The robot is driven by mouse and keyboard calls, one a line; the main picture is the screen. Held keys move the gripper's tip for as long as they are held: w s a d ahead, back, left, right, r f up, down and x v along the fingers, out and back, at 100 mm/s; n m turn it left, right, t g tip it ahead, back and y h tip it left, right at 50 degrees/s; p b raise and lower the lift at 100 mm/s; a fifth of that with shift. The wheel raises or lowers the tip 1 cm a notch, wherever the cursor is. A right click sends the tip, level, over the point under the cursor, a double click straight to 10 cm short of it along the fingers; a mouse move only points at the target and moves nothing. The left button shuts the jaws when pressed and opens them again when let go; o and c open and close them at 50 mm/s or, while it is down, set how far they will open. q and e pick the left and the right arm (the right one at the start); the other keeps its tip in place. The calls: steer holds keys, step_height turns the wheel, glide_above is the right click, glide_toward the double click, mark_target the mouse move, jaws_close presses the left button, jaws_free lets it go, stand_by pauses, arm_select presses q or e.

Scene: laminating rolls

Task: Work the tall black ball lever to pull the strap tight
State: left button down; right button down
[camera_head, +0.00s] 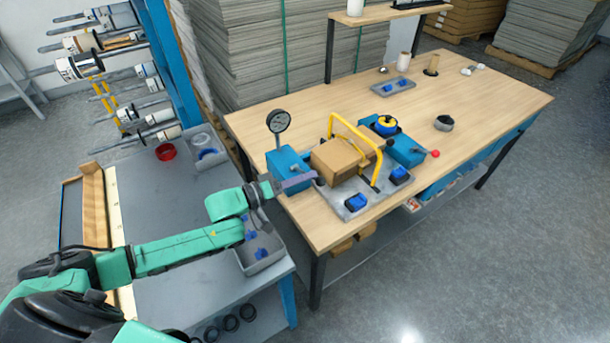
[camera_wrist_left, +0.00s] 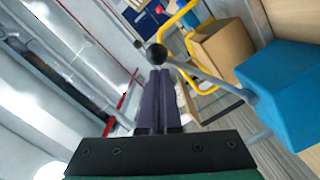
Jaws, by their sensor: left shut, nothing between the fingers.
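A black ball lever shows in the left wrist view: its black ball (camera_wrist_left: 157,54) sits on a grey rod (camera_wrist_left: 215,84) that runs to a blue block (camera_wrist_left: 285,95). The same blue block (camera_head: 288,166) stands at the near-left of the bench fixture in the head view. My left gripper (camera_head: 314,176) is shut and empty, its fingers (camera_wrist_left: 160,72) just short of the ball in the picture; I cannot tell whether they touch it. A yellow arched band (camera_head: 350,133) stands over a brown box (camera_head: 338,160); it also shows in the left wrist view (camera_wrist_left: 187,38). My right gripper is out of view.
A red-knobbed lever (camera_head: 435,153) and a yellow-blue spool (camera_head: 385,126) lie to the right. The wooden bench (camera_head: 480,110) is mostly clear at right. A grey cart (camera_head: 190,230) stands under my left arm.

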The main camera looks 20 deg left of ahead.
arm_select(q)
steer(key=shift+s+d+f+m, duration=0.15)
steer(key=shift+f+m, duration=0.15)
steer(key=shift+f, duration=0.15)
step_height(320, 180, down, 6)
steer(key=s+d+m+b, duration=0.1)
steer(key=m+b, duration=0.1)
steer(key=m, duration=0.1)
steer(key=shift+s+d+m, duration=0.2)
steer(key=shift+d+m, duration=0.1)
stand_by(0.4)
